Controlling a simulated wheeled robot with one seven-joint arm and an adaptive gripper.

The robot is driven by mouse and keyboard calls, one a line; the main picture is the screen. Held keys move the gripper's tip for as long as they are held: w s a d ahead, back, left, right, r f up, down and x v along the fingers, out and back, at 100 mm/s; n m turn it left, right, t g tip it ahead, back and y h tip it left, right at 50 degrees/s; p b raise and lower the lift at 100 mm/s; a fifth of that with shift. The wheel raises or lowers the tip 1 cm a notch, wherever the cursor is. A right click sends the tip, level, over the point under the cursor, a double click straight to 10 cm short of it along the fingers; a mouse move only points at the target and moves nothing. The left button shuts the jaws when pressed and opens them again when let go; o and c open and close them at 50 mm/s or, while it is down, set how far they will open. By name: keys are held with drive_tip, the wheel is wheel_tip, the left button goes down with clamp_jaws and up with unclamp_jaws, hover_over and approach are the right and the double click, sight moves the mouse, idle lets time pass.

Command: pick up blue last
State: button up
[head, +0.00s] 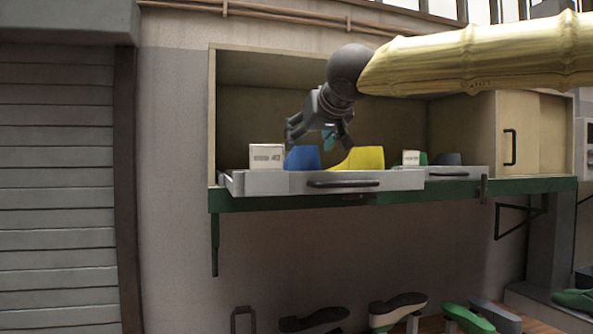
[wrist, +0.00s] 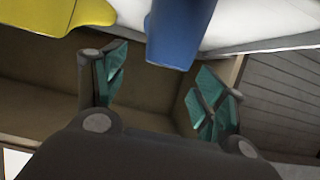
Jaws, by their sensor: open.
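The blue last (head: 302,158) stands in a pale grey open drawer (head: 270,184), between a white box and a yellow last (head: 360,158). My gripper (head: 318,138) is open and empty, just above the blue last in the head view. In the wrist view the blue last (wrist: 178,35) shows at the top, beyond the gap between my open fingers (wrist: 158,95), and the fingers do not touch it. The yellow last (wrist: 62,14) is at the top left there. The far part of the blue last is cut off by the frame.
The white box (head: 266,157) sits left of the blue last. A second drawer (head: 460,172) at the right holds a small box (head: 411,158) and darker lasts. The cabinet (head: 212,115) walls and top surround my gripper. Several shoes lie low at the bottom.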

drive_tip(key=shift+p+x, duration=0.5)
drive_tip(key=shift+x, duration=0.3)
drive_tip(key=x, duration=0.4)
drive_tip(key=shift+a+p, duration=0.1)
drive_tip(key=shift+p, duration=0.25)
drive_tip(key=shift+s+d+r, duration=0.1)
drive_tip(key=shift+s+d, duration=0.1)
drive_tip(key=shift+s, duration=0.15)
drive_tip(key=shift+c, duration=0.3)
drive_tip(key=shift+w+a, duration=0.15)
drive_tip(key=c, duration=1)
clamp_jaws()
